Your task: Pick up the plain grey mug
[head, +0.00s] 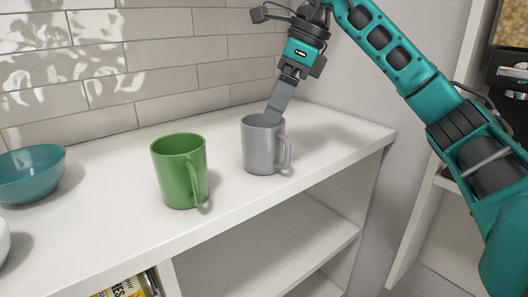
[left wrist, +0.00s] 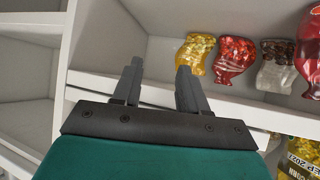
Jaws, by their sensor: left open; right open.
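The plain grey mug (head: 260,148) stands upright on the white counter, its handle facing right. My right gripper (head: 274,110) points down at the mug, with its fingertips at the mug's rim; the lower ends are partly hidden, and I cannot tell whether they touch it. It is open, and the mug stands on the counter. My left gripper (left wrist: 158,85) shows only in the left wrist view, open and empty, in front of white shelving. The left arm is not in the head view.
A green mug (head: 176,172) stands left of the grey one, and a teal bowl (head: 30,175) is further left. A tiled wall runs behind the white counter (head: 110,235). Shelves below are open. In the left wrist view, several packets (left wrist: 234,60) stand on a shelf.

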